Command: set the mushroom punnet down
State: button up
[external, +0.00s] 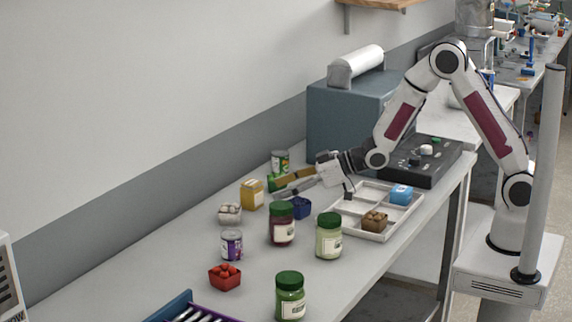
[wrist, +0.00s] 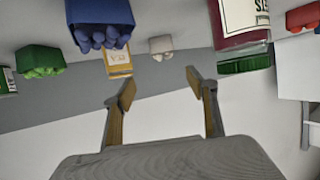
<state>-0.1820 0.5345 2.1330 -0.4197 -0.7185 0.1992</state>
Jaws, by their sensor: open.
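A pale punnet of whitish lumps that look like mushrooms (external: 230,213) stands on the bench left of my gripper in the external view. It also shows small in the wrist view (wrist: 160,46), beyond the fingertips and apart from them. A brown punnet with brown rounded contents (external: 375,221) sits in a near compartment of the white tray (external: 352,229); I cannot tell for sure which of the two is the mushroom punnet. My gripper (external: 283,187) is open, tilted towards the left above the bench. The wrist view shows nothing between its fingers (wrist: 160,88).
A blue box (external: 401,194) sits in the tray. A red punnet (external: 225,277) and purple-labelled can (external: 232,245) stand further left.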

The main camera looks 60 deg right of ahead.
jog(key=s+d+r+m+g+h, duration=0.25)
jog(key=s+d+r+h, duration=0.25)
jog(key=s+d+r, duration=0.85)
jog(key=s+d+m+g, duration=0.1)
jog(key=s+d+g, duration=0.1)
jog(key=s, duration=1.1)
jog(key=s+d+f+m+g+h, duration=0.1)
jog(key=s+d+m+g, duration=0.1)
jog(key=s, duration=1.2)
jog(key=shift+s+d, duration=0.15)
jog(key=shift+d, duration=0.55)
jog(key=shift+o, duration=0.4)
